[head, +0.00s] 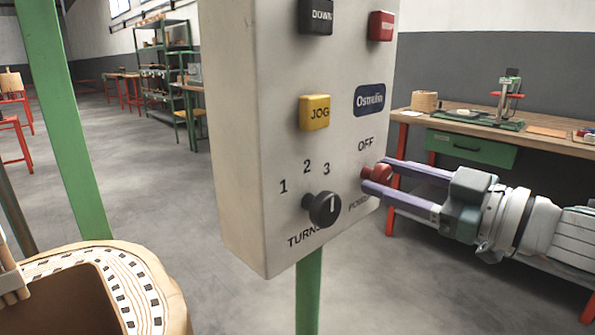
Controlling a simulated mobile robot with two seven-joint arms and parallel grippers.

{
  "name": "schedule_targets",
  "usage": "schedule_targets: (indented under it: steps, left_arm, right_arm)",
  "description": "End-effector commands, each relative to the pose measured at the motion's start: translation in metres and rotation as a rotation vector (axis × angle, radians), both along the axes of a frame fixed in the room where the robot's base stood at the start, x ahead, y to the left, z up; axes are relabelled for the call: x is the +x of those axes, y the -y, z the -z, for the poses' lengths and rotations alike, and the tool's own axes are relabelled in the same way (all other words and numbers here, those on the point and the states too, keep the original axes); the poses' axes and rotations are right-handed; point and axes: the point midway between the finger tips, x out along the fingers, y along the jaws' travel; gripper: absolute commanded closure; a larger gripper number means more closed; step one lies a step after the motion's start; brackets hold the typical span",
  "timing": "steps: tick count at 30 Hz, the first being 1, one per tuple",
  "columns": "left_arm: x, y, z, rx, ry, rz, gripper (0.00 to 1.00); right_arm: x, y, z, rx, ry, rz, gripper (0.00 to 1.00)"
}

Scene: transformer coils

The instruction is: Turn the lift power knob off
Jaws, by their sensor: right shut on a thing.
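The lift control box (240,130) stands in the middle of the head view on a green post. The red power knob (382,172) sits at the right of its face, below the word OFF and above the partly covered word POWER. My right gripper (371,178) comes in from the right and is shut on the red knob, one purple finger above it and one below. The fingers hide part of the knob, so its exact pointing direction cannot be told. My left gripper is not in view.
The black turns knob (323,208) and yellow JOG button (314,112) are on the same face, close to the gripper. A wooden workbench (480,125) stands behind my right arm. A round wooden coil piece (165,290) is at lower left, near a green post (68,110).

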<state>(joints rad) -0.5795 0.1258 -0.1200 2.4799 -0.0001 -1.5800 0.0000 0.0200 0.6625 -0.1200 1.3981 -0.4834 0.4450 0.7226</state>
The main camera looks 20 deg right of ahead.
Motion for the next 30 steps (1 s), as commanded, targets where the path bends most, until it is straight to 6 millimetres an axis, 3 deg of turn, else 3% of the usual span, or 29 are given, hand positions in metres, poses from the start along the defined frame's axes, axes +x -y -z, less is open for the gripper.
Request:
schedule_targets:
  steps: [30]
  left_arm:
    - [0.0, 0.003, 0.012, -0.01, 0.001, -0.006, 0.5]
  right_arm:
    - [-0.001, -0.002, 0.003, -0.871, 0.363, 0.0, 1.0]
